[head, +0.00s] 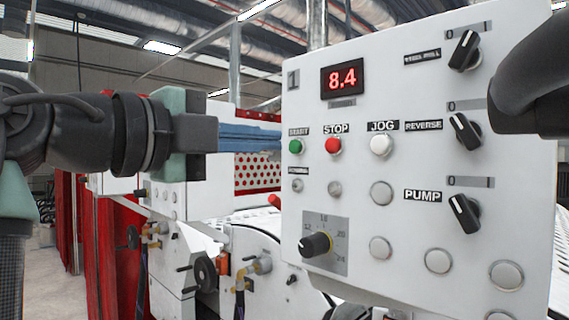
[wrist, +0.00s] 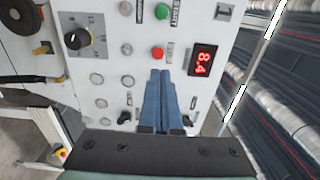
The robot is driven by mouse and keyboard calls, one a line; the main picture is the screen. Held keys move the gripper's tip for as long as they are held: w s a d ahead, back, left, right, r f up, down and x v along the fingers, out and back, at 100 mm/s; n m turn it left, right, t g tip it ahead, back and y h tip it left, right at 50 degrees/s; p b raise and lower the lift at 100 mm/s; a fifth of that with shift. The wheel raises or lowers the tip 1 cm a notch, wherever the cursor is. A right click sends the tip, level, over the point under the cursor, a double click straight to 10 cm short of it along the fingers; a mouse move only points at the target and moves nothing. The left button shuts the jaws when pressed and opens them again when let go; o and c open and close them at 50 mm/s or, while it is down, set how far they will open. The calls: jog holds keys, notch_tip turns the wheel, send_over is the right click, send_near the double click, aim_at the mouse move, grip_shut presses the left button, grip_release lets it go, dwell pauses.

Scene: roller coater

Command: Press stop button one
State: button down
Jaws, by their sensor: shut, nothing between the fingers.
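The control panel (head: 300,225) is white and carries a "1" plate at its upper left. Its red stop button (head: 333,146) sits under the STOP label, between the green start button (head: 296,147) and the white jog button (head: 381,145). In the wrist view the red stop button (wrist: 158,53) shows just beyond my fingertips. My gripper (head: 278,138) is shut and empty, its blue fingers pointing at the panel from the left. In the wrist view the gripper (wrist: 160,72) is seen from behind. Its tips look apart from the button, but the exact gap cannot be told.
A red 8.4 display (head: 343,77) is above the buttons. Black rotary switches (head: 464,213) line the panel's right side, and a dial (head: 316,245) is low on the left. Machine parts with valves (head: 205,272) stand below and left.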

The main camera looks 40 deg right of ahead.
jog(key=a, duration=0.1)
jog(key=a+b, duration=0.1)
jog(key=a, duration=0.1)
jog(key=shift+s+a, duration=0.15)
jog(key=shift+s, duration=0.25)
dwell(0.4)
jog(key=w+a+f+n+t+y+b, duration=0.2)
jog(key=w+a+f+n+t, duration=0.15)
jog(key=n+t, duration=0.45)
jog(key=w+a+f+n+t+y+b, duration=0.1)
jog(key=w+a+f+n+t+y, duration=0.2)
jog(key=f+n+t, duration=0.5)
jog(key=s+a+r+n+t+y+b, duration=0.2)
jog(key=s+a+n+t+y, duration=0.6)
jog(key=n, duration=1)
jog(key=s+a+y, duration=0.3)
jog(key=s+y, duration=0.2)
jog(key=shift+s+a+r+t, duration=0.2)
jog(key=shift+a+t, duration=0.05)
jog(key=shift+t, duration=0.15)
